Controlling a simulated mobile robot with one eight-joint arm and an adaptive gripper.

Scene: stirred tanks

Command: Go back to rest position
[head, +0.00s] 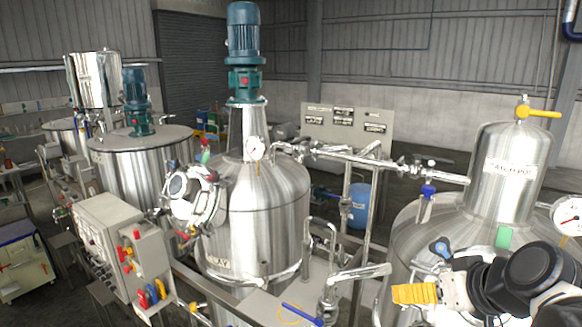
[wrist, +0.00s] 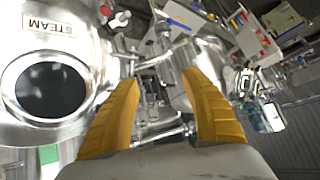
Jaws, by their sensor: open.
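My gripper (head: 414,293) is at the lower right of the head view, with its yellow fingers pointing left. In the wrist view its two yellow ridged fingers (wrist: 162,105) stand apart with nothing between them. It is open and empty.
A steel tank with a blue motor (head: 243,35) stands in the middle. A control box (head: 105,235) is at the left. Pipes (head: 350,158) run between the tanks. A gauge (head: 567,214) is close at the right. A vessel labelled STEAM (wrist: 50,85) fills the wrist view's left.

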